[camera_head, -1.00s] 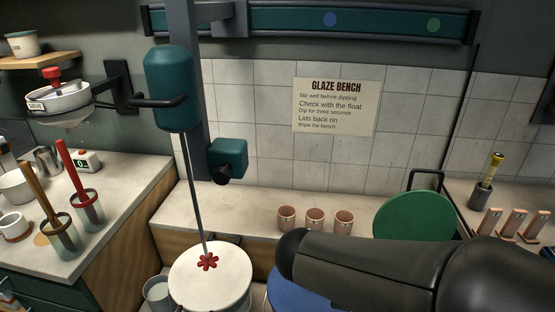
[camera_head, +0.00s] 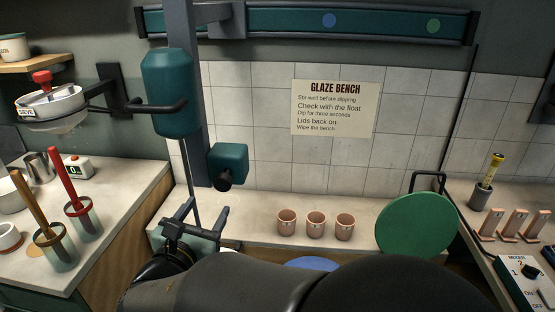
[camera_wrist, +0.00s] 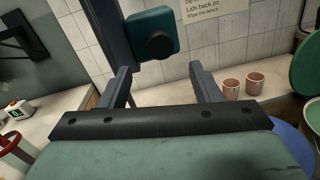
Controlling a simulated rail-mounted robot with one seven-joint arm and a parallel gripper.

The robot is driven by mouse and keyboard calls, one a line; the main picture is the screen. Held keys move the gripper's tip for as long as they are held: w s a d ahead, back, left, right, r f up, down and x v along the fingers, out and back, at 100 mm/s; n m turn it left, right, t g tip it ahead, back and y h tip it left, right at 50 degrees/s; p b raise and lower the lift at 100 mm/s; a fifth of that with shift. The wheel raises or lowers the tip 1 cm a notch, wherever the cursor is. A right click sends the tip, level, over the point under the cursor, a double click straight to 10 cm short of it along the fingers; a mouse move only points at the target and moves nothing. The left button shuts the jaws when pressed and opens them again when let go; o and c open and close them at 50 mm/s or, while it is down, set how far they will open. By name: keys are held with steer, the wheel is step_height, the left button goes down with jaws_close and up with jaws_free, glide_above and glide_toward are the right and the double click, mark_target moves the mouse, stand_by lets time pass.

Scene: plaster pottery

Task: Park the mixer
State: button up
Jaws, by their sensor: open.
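The mixer (camera_head: 170,92) is a teal rounded motor body with a dark handle bar (camera_head: 160,106) across its front, beside a grey vertical column (camera_head: 188,60). Its thin shaft (camera_head: 187,165) runs down behind my gripper; its lower end is hidden. A teal box with a dark knob (camera_head: 228,165) is on the column's right side and shows in the wrist view (camera_wrist: 152,38). The column top meets a teal wall rail (camera_head: 280,20) with a blue dot (camera_head: 329,20) and a green dot (camera_head: 433,26). My gripper (camera_head: 204,212) is open and empty, below the motor body and the box.
Three pink cups (camera_head: 316,226) stand on the back ledge, left of a green round lid (camera_head: 415,224). Brushes in pots (camera_head: 78,215) stand on the left bench. A sieve (camera_head: 52,107) hangs on a wall bracket. A control box (camera_head: 528,280) is at right.

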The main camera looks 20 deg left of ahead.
mark_target(221, 187)
steer(key=w, duration=0.3)
steer(key=w+a+p, duration=0.1)
steer(key=w, duration=0.3)
steer(key=w+a+p, duration=0.1)
steer(key=w, duration=0.2)
steer(key=shift+w, duration=0.15)
jaws_close()
